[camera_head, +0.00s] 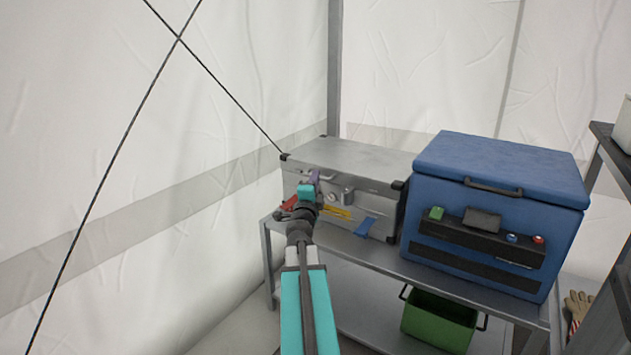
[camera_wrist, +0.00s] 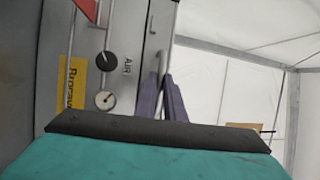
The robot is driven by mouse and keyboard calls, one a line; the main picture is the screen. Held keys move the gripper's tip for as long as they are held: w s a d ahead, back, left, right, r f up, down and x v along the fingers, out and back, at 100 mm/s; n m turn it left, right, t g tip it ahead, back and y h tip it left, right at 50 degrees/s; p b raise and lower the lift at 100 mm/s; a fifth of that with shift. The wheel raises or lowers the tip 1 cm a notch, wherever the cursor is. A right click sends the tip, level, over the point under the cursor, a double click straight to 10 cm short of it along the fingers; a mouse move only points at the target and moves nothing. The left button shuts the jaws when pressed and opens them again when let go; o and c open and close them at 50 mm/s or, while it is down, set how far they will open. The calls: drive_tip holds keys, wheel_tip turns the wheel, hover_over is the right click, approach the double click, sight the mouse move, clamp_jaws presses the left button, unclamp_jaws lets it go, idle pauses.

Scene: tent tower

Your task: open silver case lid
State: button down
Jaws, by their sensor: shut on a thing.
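The silver case (camera_head: 352,157) stands on a metal shelf, with its lid down flat. Its front carries red, yellow and blue labels and a round fitting. My gripper (camera_head: 314,177) is at the upper left of that front, and my arm hides part of the case there. In the wrist view the purple fingers of my gripper (camera_wrist: 166,98) are close together on a thin silver bar (camera_wrist: 171,48) in front of the case. The case front (camera_wrist: 130,38) fills the left of that view, with dials and a yellow label. The far end of the bar is out of view.
A blue cooler box (camera_head: 490,165) stands close to the right of the case on the same shelf (camera_head: 385,268). A green bin (camera_head: 438,322) is below. The tent wall (camera_head: 230,80) rises behind and left. A dark rack (camera_head: 612,150) stands at the right.

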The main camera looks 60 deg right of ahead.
drive_tip(key=shift+r+p, duration=0.3)
drive_tip(key=shift+p, duration=0.35)
